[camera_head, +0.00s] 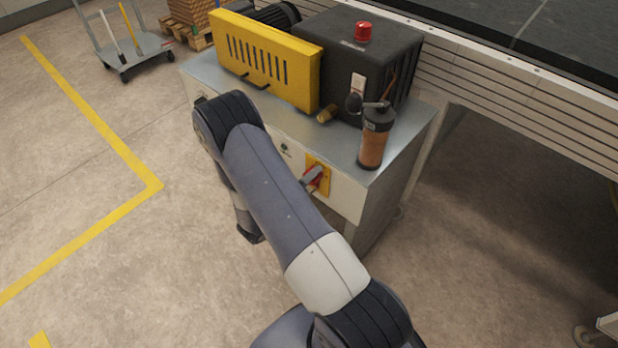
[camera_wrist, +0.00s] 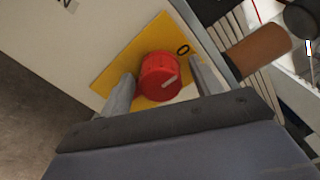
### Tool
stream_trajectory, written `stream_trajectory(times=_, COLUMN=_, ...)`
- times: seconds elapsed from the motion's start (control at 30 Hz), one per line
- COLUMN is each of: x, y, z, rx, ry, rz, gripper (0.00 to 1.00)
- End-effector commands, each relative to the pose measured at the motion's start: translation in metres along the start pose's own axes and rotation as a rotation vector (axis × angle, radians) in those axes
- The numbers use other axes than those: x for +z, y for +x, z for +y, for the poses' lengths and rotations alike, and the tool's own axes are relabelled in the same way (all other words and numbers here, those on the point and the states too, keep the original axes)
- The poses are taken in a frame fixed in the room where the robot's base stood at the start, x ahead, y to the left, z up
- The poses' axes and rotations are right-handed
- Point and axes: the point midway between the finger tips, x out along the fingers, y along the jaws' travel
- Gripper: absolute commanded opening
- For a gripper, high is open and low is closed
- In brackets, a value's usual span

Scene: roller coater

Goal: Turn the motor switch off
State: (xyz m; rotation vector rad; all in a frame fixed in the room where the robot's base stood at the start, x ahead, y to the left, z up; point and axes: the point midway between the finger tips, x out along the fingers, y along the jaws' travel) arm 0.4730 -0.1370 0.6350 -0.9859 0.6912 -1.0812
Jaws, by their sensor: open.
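The motor switch is a red rotary knob (camera_head: 318,176) on a yellow plate (camera_head: 324,169) on the front of the grey cabinet. In the wrist view the red knob (camera_wrist: 160,76) has a pale mark on its face, and a "0" shows on the yellow plate (camera_wrist: 135,55). My gripper (camera_wrist: 160,90) is open, with one finger on each side of the knob. I cannot tell whether the fingers touch it.
On the grey cabinet (camera_head: 200,75) stand a yellow guard (camera_head: 270,60), a black box (camera_head: 345,50) with a red button (camera_head: 363,31), and a brown grinder-like cylinder (camera_head: 373,140) close to the switch. A conveyor (camera_head: 510,80) runs on the right. A trolley (camera_head: 135,55) stands far left.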

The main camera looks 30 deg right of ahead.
Motion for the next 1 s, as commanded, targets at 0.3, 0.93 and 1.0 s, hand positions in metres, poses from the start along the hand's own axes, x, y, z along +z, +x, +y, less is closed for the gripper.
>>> stream_trajectory(times=0.3, x=0.001, y=-0.034, z=0.000, rx=0.003, ry=-0.001, rz=-0.005, gripper=0.61)
stream_trajectory(times=0.93, x=0.000, y=-0.108, z=0.000, rx=0.000, ry=0.000, rz=-0.001, gripper=0.61)
stream_trajectory(times=1.0, x=0.000, y=-0.108, z=0.000, rx=0.000, ry=0.000, rz=-0.001, gripper=0.61)
